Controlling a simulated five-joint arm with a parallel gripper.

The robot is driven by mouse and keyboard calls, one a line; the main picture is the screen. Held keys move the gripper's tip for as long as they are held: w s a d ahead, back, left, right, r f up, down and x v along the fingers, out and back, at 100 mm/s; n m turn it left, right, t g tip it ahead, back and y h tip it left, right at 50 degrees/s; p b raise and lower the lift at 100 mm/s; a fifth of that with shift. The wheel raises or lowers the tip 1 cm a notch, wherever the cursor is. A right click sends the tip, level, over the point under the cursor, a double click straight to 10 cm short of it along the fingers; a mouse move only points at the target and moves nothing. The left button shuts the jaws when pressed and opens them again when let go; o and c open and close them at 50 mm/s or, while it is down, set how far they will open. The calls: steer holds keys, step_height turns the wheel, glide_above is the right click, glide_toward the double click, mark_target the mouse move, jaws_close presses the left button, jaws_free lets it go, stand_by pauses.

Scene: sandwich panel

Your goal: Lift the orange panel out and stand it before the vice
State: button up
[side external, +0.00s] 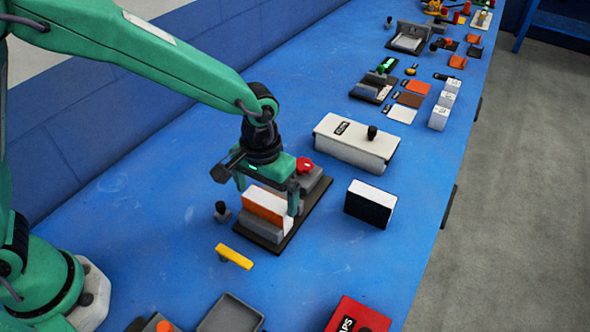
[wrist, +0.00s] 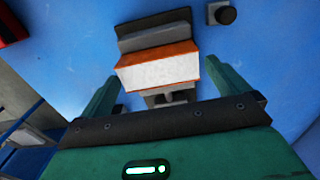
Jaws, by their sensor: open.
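The orange panel (side external: 266,208), with a white broad top, stands in the grey vice (side external: 262,233) on a dark base plate. In the wrist view the panel (wrist: 158,69) shows its pale face and orange edge, with the grey vice jaw (wrist: 155,36) beyond it. My gripper (side external: 267,197) is open above the vice, its fingers spread to either side of the panel. The wrist view shows both fingers of my gripper (wrist: 163,74) apart, with the panel between them and no clear contact. The fingers hide part of the panel and vice in the side view.
A dark block with a white top (side external: 370,204) stands right of the vice. A long white box (side external: 355,146) lies behind. A yellow bar (side external: 233,257) and black knob (side external: 222,211) are near the vice. A red box (side external: 358,316) and grey tray (side external: 230,315) are in front.

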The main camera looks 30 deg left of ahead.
mark_target(267, 199)
steer(key=shift+d+f, duration=0.1)
steer(key=shift+f, duration=2.25)
steer(key=shift+c, duration=0.2)
steer(key=c, duration=0.7)
